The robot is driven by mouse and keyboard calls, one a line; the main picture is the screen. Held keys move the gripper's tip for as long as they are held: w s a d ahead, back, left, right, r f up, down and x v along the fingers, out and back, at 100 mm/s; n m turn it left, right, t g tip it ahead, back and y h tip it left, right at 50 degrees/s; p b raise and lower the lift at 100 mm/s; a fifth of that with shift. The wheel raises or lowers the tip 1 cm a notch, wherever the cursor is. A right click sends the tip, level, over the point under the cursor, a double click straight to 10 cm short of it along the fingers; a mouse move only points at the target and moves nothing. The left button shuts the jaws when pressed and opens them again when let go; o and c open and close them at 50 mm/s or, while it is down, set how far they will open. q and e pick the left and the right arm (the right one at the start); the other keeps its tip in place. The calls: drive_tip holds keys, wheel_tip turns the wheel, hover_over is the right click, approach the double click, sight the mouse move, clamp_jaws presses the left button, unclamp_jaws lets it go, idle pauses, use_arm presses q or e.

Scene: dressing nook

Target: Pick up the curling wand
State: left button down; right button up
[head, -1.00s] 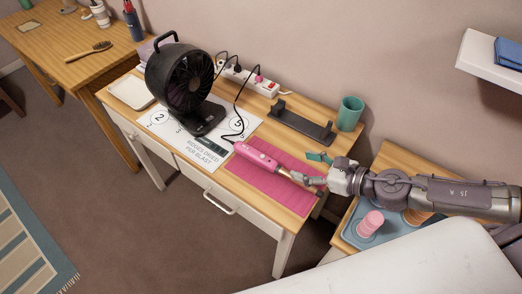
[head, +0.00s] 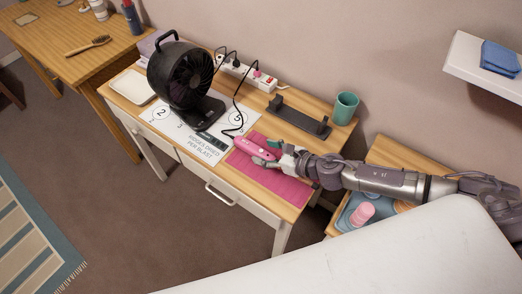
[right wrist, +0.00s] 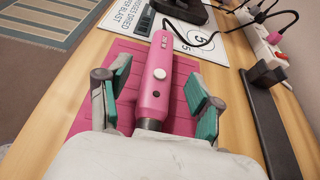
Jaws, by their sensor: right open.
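The pink curling wand (head: 244,146) lies on a pink mat (head: 287,188) on the wooden table, its black cord running up toward the power strip. It also shows in the right wrist view (right wrist: 155,80), with a white button and the start of a metal barrel; the rest of the barrel is hidden behind my gripper's body. My right gripper (head: 266,155) is over the wand. In the right wrist view its teal-padded fingers (right wrist: 158,98) are open, one on each side of the handle, with gaps between pads and handle. My left gripper is not in view.
A black fan (head: 185,78) stands on a printed sheet (head: 205,145) left of the mat. A black holder (head: 297,117), a teal cup (head: 345,108) and a white power strip (head: 248,74) line the back edge. A blue tray (head: 346,218) with pink item sits right.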

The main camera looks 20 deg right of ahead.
drive_tip(key=shift+c, duration=0.2)
clamp_jaws()
idle(0.5)
